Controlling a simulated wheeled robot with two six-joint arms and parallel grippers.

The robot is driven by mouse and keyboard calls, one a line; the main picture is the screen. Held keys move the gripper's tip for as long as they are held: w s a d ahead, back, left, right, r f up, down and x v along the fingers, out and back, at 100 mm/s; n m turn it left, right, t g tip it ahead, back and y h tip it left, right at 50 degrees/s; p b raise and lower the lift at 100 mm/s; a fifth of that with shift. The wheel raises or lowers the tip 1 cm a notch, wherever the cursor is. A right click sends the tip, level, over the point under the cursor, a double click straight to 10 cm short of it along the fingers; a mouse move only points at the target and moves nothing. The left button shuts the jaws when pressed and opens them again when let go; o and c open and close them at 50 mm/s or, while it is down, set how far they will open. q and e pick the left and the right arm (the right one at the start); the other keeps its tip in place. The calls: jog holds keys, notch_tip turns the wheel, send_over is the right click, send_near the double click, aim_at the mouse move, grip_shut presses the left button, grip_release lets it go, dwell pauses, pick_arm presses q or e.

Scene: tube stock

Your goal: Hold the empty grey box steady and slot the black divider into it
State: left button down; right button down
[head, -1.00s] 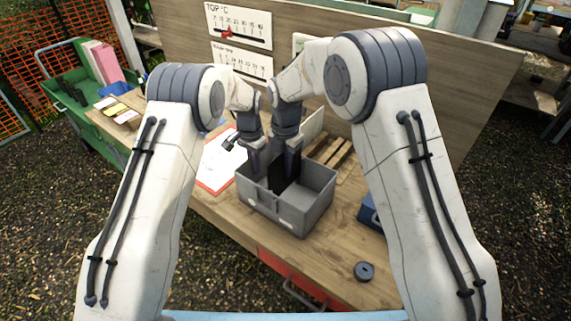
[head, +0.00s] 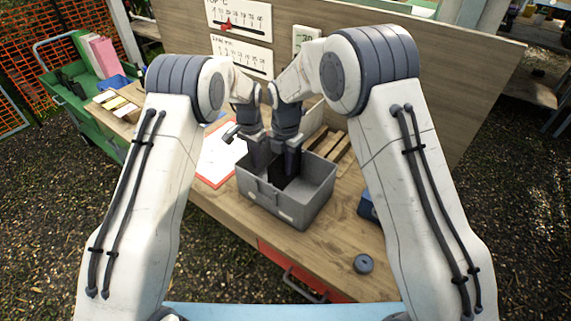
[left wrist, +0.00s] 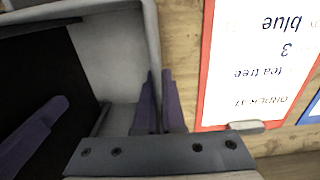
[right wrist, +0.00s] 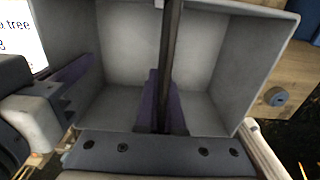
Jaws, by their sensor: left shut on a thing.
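The grey box (head: 300,206) stands upright on the wooden workbench. My left gripper (head: 258,160) is shut on the box's left wall; the left wrist view (left wrist: 158,110) shows one finger on each side of that wall. The black divider (head: 282,178) is upright inside the box, crossing its interior; it also shows in the left wrist view (left wrist: 45,70) and edge-on in the right wrist view (right wrist: 171,40). My right gripper (head: 291,165) is shut on the divider, its fingers down inside the box. The divider's lower edge is hidden, so I cannot tell whether it is seated.
A clipboard with a red edge (head: 219,160) lies left of the box. A wooden slatted piece (head: 330,147) is behind it. A blue box (head: 367,207) and a round grey object (head: 363,264) are to the right. The bench in front of the box is clear.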

jog(key=shift+f, duration=1.15)
jog(key=c, duration=1)
grip_release()
notch_tip(320, 180, up, 12)
